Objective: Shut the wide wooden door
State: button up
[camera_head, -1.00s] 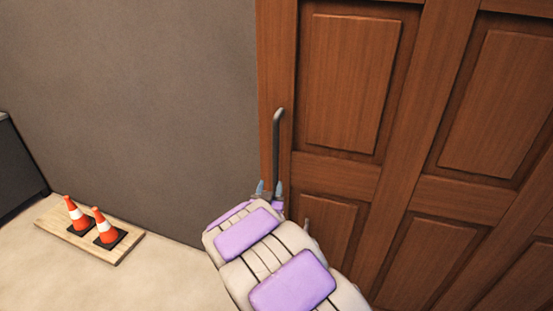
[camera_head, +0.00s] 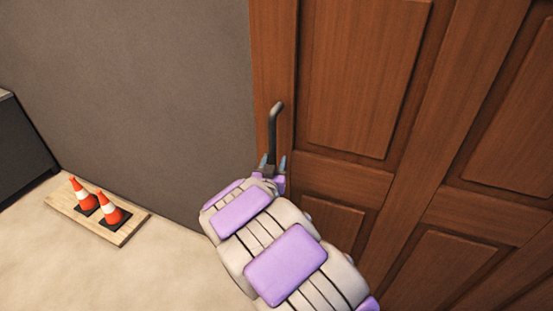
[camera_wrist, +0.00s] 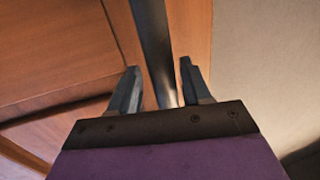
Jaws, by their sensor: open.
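The wide wooden door (camera_head: 355,75) is brown and panelled and fills the right side of the head view. Its left edge meets the grey wall in the picture; whether it sits flush in its frame I cannot tell. A dark metal bar handle (camera_head: 273,128) stands upright near that edge. My gripper (camera_head: 272,163) is at the handle's lower part. In the wrist view, my gripper (camera_wrist: 158,85) is open, with the handle (camera_wrist: 152,45) running between its two fingers. A gap shows on each side of the handle. The handle's lower end is hidden by my gripper.
A grey wall (camera_head: 140,90) stands left of the door. Two orange and white cones (camera_head: 100,205) stand on a wooden board (camera_head: 128,229) on the pale floor. A dark box-like object (camera_head: 18,150) is at the far left. The floor (camera_head: 170,275) between is clear.

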jog(key=shift+a, duration=0.5)
jog(key=shift+c, duration=1.4)
jog(key=shift+d, duration=0.3)
jog(key=c, duration=0.5)
jog(key=shift+a, duration=0.1)
grip_shut()
